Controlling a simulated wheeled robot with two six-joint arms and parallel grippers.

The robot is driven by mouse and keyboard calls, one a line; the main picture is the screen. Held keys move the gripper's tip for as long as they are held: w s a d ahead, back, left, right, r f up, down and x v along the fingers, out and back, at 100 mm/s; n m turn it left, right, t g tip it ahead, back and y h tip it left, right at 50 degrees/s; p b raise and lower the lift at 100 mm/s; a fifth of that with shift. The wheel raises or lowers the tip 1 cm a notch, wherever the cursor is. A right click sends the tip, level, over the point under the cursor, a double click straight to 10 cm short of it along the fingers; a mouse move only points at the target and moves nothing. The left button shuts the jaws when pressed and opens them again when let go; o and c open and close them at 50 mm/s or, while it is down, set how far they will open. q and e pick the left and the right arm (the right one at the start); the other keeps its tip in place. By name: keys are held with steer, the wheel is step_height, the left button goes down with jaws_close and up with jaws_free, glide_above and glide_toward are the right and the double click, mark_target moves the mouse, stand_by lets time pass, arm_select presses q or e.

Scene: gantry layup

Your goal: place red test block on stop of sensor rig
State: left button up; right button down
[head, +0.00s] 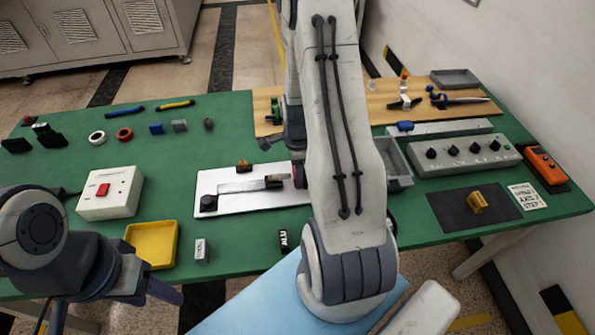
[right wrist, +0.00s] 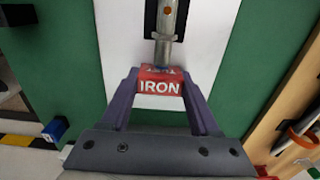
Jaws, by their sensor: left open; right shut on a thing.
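My right gripper (right wrist: 160,80) is shut on a red block (right wrist: 161,88) lettered "IRON", with a purple finger on each side. In the right wrist view the block is at the near end of a metal cylinder of the sensor rig, over or on its white plate (right wrist: 212,38); I cannot tell whether they touch. In the head view the rig's white plate (head: 232,188) lies mid-table, with a metal bar and a black knob, and my right arm hides its right end and the block. My left gripper (head: 158,290) is open and empty near the table's front left edge.
A yellow tray (head: 151,243) and a white box with a red switch (head: 110,192) stand at left. Rings and small blocks lie behind. A grey knob panel (head: 463,156) and a yellow block on a dark mat (head: 448,208) are at right. Green table shows between them.

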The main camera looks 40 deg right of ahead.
steer(key=shift+f, duration=0.2)
steer(key=shift+c, duration=0.6)
jaws_free()
steer(key=shift+r, duration=0.15)
